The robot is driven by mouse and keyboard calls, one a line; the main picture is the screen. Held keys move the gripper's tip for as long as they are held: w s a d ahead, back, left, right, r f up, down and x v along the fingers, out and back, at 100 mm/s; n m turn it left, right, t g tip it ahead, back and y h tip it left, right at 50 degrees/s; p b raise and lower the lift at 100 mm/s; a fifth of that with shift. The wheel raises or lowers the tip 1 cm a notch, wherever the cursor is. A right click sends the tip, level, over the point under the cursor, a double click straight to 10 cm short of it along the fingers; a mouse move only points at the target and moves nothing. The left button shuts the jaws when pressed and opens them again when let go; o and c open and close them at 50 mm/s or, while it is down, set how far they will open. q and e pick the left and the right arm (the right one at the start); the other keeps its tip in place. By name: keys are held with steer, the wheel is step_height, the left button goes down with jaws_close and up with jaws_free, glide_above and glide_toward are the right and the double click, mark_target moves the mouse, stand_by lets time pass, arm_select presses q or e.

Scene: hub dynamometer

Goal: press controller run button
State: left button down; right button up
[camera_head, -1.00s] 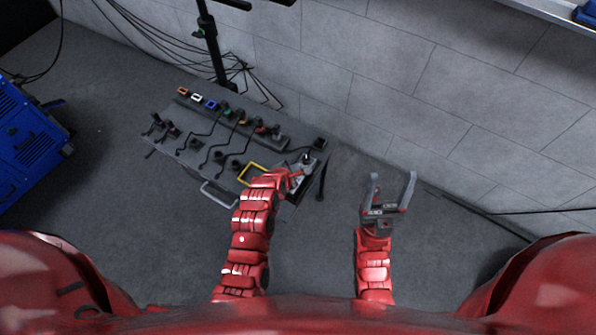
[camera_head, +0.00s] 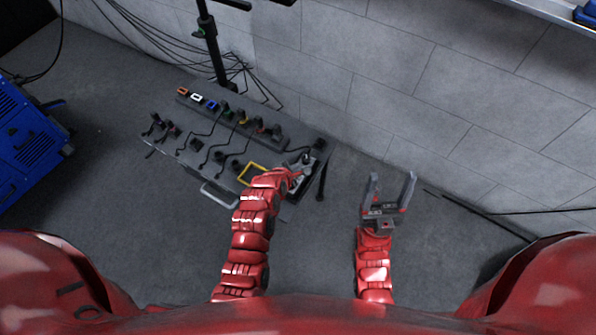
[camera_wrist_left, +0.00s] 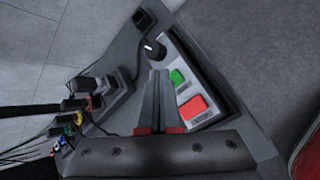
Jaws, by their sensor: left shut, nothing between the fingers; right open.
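The controller (camera_wrist_left: 215,75) is a pale panel on the dark board, with a black knob (camera_wrist_left: 153,48), a green button (camera_wrist_left: 177,77) and a larger red button (camera_wrist_left: 193,107), seen in the left wrist view. In the head view the controller (camera_head: 304,180) is partly hidden by my left gripper (camera_head: 299,166). The left gripper (camera_wrist_left: 158,75) is shut and empty, its fingertips over the panel just beside the green button, between it and the knob. I cannot tell whether they touch it. My right gripper (camera_head: 389,182) is open and empty over the floor, right of the board.
The grey board (camera_head: 170,155) carries several coloured connectors (camera_head: 212,104), black cables and a yellow handle (camera_head: 251,172). A black stand (camera_head: 212,45) rises behind it by the tiled wall (camera_head: 400,70). A blue machine (camera_head: 30,145) stands at left. The floor front right is clear.

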arm_select(q)
steer(key=shift+f, duration=0.15)
steer(key=shift+f, duration=0.2)
steer(key=shift+f, duration=0.55)
stand_by(0.8)
steer(key=shift+r, duration=0.1)
steer(key=shift+r+p, duration=0.65)
steer(key=shift+r, duration=0.15)
step_height(320, 180, up, 5)
steer(key=p, duration=0.4)
stand_by(0.9)
